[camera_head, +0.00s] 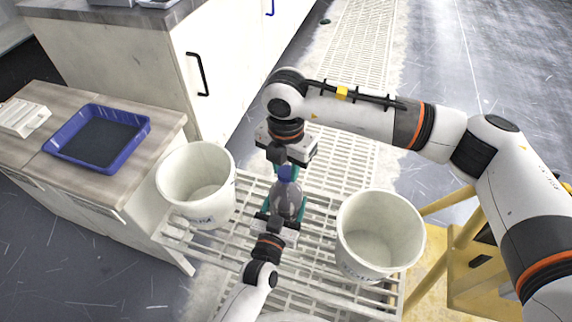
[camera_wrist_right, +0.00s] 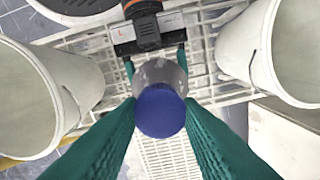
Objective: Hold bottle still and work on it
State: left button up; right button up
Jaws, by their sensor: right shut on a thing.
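A clear grey bottle (camera_head: 287,201) with a blue cap (camera_head: 286,173) stands upright on the white slatted rack (camera_head: 325,187). The cap also shows in the right wrist view (camera_wrist_right: 160,111). My right gripper (camera_head: 283,170) comes down from above. Its green fingers (camera_wrist_right: 160,105) are shut on the bottle at its cap, one on each side. My left gripper (camera_head: 283,211) reaches in from the near side, low on the bottle. Its green fingers lie against both sides of the bottle body, which also shows in the right wrist view (camera_wrist_right: 158,72). The bottle's base is partly hidden.
A white bucket (camera_head: 196,184) stands on the rack to the left of the bottle, and another bucket (camera_head: 379,234) stands to the right. A blue tray (camera_head: 98,137) lies on the wooden counter at left. A yellow frame (camera_head: 462,240) stands at right.

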jog(key=n, duration=1.8)
jog(key=shift+r+n, duration=0.1)
jog(key=shift+n, duration=0.3)
jog(key=n, duration=0.6)
jog(key=shift+n, duration=0.4)
jog(key=n, duration=2)
jog(key=shift+n, duration=0.4)
jog(key=n, duration=0.5)
jog(key=shift+n, duration=0.3)
jog(key=shift+r, duration=0.1)
